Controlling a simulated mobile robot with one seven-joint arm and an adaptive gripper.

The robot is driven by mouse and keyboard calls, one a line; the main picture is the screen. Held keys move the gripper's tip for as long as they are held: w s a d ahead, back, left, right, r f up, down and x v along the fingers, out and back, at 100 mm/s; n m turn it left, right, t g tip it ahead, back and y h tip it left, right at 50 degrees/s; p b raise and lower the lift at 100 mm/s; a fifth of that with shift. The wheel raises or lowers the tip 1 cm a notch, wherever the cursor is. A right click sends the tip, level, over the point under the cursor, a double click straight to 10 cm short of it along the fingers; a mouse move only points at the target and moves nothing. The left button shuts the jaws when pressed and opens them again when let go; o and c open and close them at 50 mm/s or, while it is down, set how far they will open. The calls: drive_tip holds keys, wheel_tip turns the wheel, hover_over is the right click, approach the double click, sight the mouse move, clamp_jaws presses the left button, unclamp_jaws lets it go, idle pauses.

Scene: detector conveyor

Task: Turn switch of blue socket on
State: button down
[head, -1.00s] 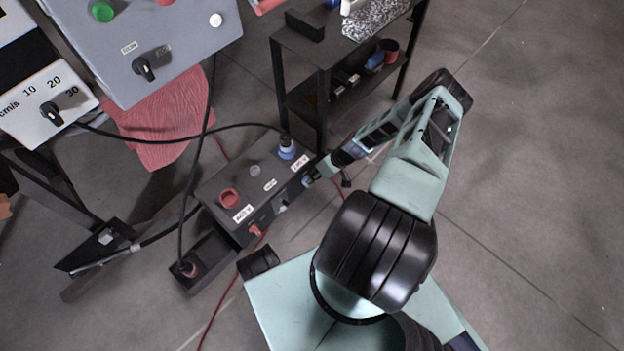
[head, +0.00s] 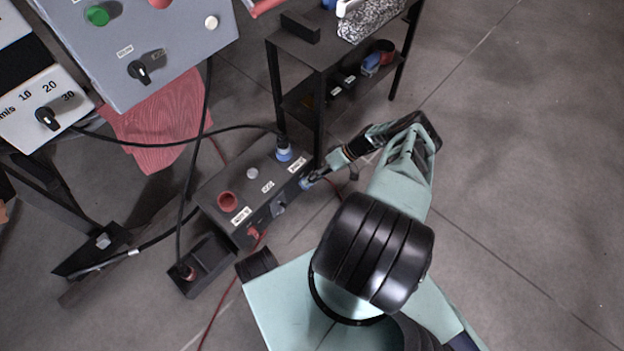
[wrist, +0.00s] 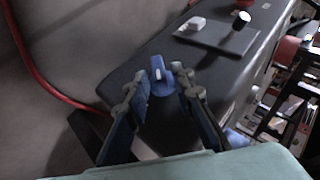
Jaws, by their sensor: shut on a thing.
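The dark socket box (head: 210,190) lies on the floor, with a red, a grey and a blue socket on top. A black cable runs into the blue socket (head: 284,155) at the box's right end. The blue switch (head: 305,184) is on the box's side near that end. In the wrist view the blue switch (wrist: 161,77) stands between the two finger pads. My gripper (head: 310,181) reaches it from the upper right, and it also shows in the wrist view (wrist: 162,84). It is shut on the switch, whose sides are partly hidden by the fingers.
A grey switch (head: 278,208) and a red switch (head: 254,233) sit further left on the same side. A black shelf (head: 318,65) stands close behind the box's right end. Black cables (head: 190,165) cross above the box. The floor to the right is open.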

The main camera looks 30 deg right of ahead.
drive_tip(key=shift+w, duration=0.1)
idle(0.6)
drive_tip(key=c, duration=2)
unclamp_jaws()
drive_tip(key=shift+a, duration=0.1)
drive_tip(key=shift+o, duration=0.2)
drive_tip(key=v, duration=1.2)
drive_tip(key=shift+f, duration=0.15)
